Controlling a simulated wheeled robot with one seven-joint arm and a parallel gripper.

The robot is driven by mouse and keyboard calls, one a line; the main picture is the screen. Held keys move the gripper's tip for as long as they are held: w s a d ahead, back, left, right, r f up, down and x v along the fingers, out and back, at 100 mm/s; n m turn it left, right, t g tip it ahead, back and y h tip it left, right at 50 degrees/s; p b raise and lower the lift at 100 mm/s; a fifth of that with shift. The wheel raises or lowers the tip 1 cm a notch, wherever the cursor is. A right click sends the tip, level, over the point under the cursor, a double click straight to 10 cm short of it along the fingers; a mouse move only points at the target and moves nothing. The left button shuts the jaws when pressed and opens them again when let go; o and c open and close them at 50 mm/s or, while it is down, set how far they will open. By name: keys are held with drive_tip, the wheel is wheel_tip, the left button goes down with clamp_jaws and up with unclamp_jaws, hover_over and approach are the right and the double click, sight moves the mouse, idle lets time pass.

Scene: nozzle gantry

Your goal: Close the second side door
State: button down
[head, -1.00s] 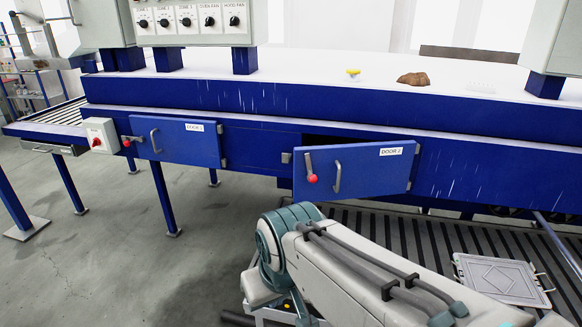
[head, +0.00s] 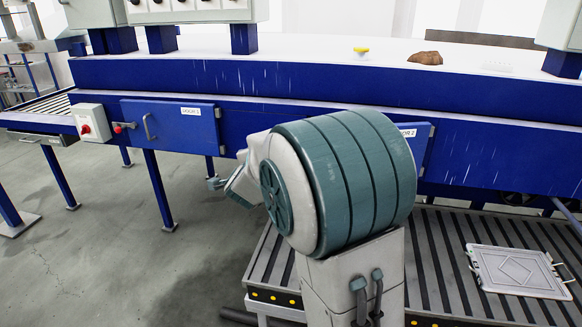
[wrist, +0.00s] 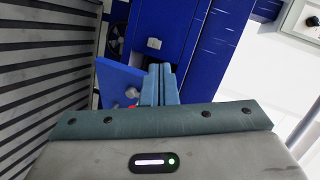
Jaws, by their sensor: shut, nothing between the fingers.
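The second side door is blue with a DOOR 2 label; only its right part (head: 418,148) shows in the head view, because my arm covers the rest. In the wrist view the blue door panel (wrist: 117,82) stands out at an angle from the blue frame, so it is ajar. A grey knob-like part and a bit of red show low on it, partly hidden by my gripper. My gripper (wrist: 162,68) is shut and empty, its fingertips just right of the panel in that view. I cannot tell whether they touch. A small grey block (wrist: 154,43) sits on the frame beyond the fingertips.
The first side door (head: 172,125), labelled DOOR 1, looks shut, with a red-knobbed lever at its left. A switch box (head: 91,122) is further left. A slatted platform with a grey panel (head: 518,272) lies at lower right. Floor at left is clear.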

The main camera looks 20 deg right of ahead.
drive_tip(key=w+d+f+m+g+h+b, duration=0.1)
drive_tip(key=d+f+m+g+h+b, duration=0.25)
drive_tip(key=d+f+m+h, duration=0.55)
drive_tip(key=w+d+r+m+p, duration=0.1)
drive_tip(key=w+d+p, duration=0.3)
drive_tip(key=w+d, duration=0.3)
drive_tip(key=shift+w+r+m+h, duration=0.2)
drive_tip(key=shift+w+m+h, duration=0.15)
drive_tip(key=shift+w, duration=0.85)
